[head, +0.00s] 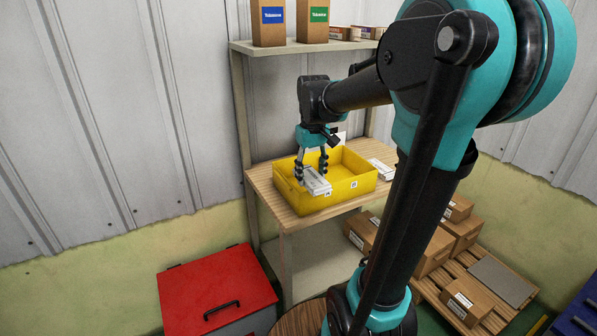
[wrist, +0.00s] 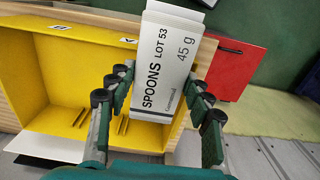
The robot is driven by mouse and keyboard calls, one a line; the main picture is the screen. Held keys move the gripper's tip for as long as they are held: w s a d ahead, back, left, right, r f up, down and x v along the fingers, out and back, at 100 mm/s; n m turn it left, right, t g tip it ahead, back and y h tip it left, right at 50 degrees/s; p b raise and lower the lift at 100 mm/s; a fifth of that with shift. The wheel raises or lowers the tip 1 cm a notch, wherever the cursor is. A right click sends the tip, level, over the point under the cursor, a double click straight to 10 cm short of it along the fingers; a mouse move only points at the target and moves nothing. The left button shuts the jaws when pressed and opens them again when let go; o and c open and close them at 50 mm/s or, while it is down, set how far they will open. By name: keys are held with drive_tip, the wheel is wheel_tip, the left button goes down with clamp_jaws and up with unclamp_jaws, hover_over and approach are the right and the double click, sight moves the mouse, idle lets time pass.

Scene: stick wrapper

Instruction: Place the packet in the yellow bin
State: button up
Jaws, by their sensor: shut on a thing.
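The packet (wrist: 165,70) is a white box printed "SPOONS LOT 53, 45 g". In the head view the packet (head: 317,182) is at the left front part of the yellow bin (head: 349,187), over or at its rim; I cannot tell its height. My gripper (head: 311,170) is shut on the packet, which sits between its fingers (wrist: 158,105) in the wrist view. The yellow bin (wrist: 57,66) fills the left of the wrist view, and its inside looks empty where it shows. Part of the bin is hidden behind the packet and fingers.
The bin stands on a wooden shelf (head: 287,217). A white packet (head: 381,168) lies right of the bin. An upper shelf (head: 290,47) with boxes is above. A red-lidded box (head: 217,288) stands on the floor at left, cartons (head: 468,297) on a pallet at right.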

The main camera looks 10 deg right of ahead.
drive_tip(key=w+a, duration=0.2)
drive_tip(key=w, duration=0.6)
drive_tip(key=shift+w+a, duration=0.2)
drive_tip(key=shift+a, duration=0.2)
drive_tip(key=shift+s+f, duration=0.1)
drive_tip(key=shift+f, duration=1.65)
drive_tip(key=shift+f, duration=0.3)
drive_tip(key=shift+f, duration=0.3)
drive_tip(key=o, duration=1.1)
wheel_tip(320, 180, up, 9)
drive_tip(key=shift+f, duration=0.1)
